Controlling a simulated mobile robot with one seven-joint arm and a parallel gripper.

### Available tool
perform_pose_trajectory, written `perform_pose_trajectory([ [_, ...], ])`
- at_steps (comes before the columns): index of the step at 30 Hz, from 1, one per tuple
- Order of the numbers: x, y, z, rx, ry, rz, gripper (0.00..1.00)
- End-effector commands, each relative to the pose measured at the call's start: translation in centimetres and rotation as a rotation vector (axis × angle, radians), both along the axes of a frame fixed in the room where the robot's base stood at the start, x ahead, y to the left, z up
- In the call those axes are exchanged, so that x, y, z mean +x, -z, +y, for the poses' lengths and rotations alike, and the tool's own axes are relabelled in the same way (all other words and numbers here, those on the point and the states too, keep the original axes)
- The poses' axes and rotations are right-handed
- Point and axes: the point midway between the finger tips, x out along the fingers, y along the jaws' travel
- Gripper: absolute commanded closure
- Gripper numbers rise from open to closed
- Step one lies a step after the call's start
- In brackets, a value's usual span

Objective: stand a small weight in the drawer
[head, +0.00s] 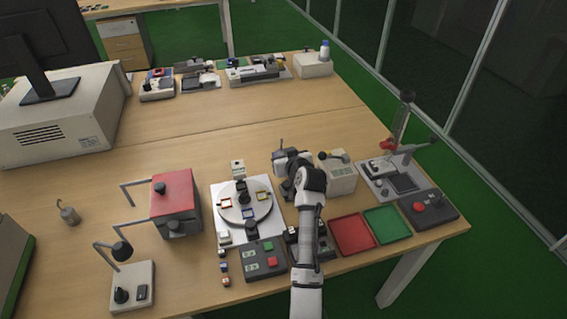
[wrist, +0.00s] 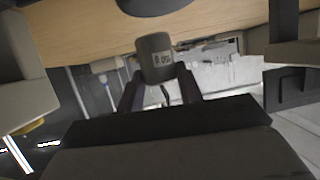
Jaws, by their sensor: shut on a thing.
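My gripper (wrist: 160,95) is shut on a small grey cylindrical weight (wrist: 154,58) with a pale printed label. The weight sits between the two dark fingertips in the wrist view, with a thin dark hook at its finger end. In the head view my gripper (head: 283,163) is above the table, right of the round turntable; the weight is hard to make out there. A second grey weight with a hook (head: 69,215) stands at the table's left. A drawer unit (head: 124,42) stands on the floor at the back left. No open drawer is clear.
A red-topped box (head: 175,195), the turntable (head: 243,207), a beige box (head: 337,177) and red and green trays (head: 353,234) crowd the table's front. Several devices line the back edge. A large case with a monitor (head: 60,115) stands left. The table's middle is clear.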

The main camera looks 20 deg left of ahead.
Motion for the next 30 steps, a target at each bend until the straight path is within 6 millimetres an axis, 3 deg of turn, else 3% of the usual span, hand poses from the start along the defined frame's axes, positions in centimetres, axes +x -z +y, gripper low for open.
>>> perform_pose_trajectory([
  [8,0.0,3.5,0.0,0.000,0.001,0.000,1.00],
  [20,0.0,4.2,0.0,0.001,0.001,-0.002,1.00],
  [21,0.0,4.4,0.0,-0.001,0.000,0.002,0.63],
  [26,0.0,4.3,0.0,-0.001,0.000,0.002,0.43],
  [30,0.0,4.3,0.0,-0.001,0.000,0.002,0.43],
])
